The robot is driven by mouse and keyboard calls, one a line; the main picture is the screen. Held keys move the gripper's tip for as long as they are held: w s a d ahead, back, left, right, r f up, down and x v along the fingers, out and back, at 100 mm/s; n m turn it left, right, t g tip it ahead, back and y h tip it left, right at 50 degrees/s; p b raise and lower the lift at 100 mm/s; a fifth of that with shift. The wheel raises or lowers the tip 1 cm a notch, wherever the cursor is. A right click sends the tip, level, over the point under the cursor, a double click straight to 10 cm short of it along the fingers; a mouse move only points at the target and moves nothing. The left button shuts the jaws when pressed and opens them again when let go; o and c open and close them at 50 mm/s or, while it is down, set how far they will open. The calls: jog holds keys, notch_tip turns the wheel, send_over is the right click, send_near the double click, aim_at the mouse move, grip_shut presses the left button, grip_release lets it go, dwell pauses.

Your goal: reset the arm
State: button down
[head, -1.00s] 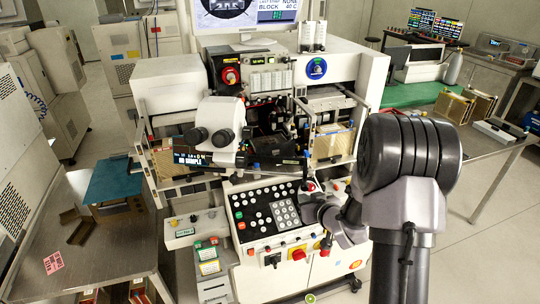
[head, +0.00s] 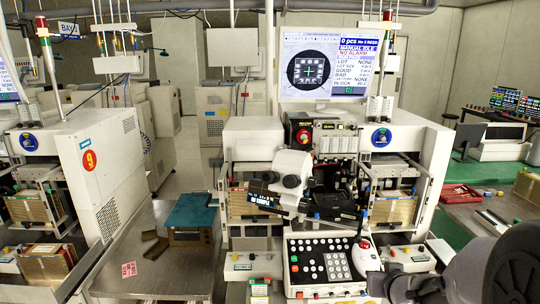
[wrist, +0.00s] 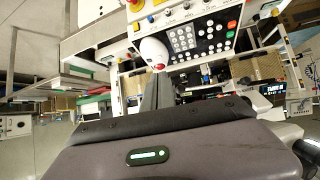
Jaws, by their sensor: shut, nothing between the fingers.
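My arm (head: 497,272) shows at the lower right corner of the head view, in front of the wire bonding machine. The gripper's tips are not clear there. In the wrist view my gripper (wrist: 158,90) is shut and empty, its dark fingers together. Past the tips is a white rounded knob with a red top (wrist: 154,54), beside the machine's button panel (wrist: 197,38). I cannot tell the exact gap between them. The same button panel (head: 320,262) shows in the head view, with the white knob (head: 365,256) at its right.
The bonder's monitor (head: 325,68) stands above the machine. A steel table (head: 140,225) with a blue-topped box (head: 191,213) is at left. A second machine (head: 88,165) is farther left. A bench with a red tray (head: 460,196) is at right.

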jog(key=s+a+r+m+g+y, duration=0.1)
jog(key=s+a+r, duration=0.1)
jog(key=s+a, duration=0.4)
jog(key=s+a+r+g+y, duration=0.1)
jog(key=s+a, duration=0.4)
jog(key=s, duration=0.8)
jog(key=s+a+r+m+g+y, duration=0.1)
jog(key=s+a+r+g+y, duration=0.1)
jog(key=s+a+r, duration=0.3)
jog(key=s+a, duration=0.1)
jog(key=s, duration=0.3)
jog(key=shift+s+a+m+g, duration=0.15)
jog(key=shift+a+m+g, duration=0.15)
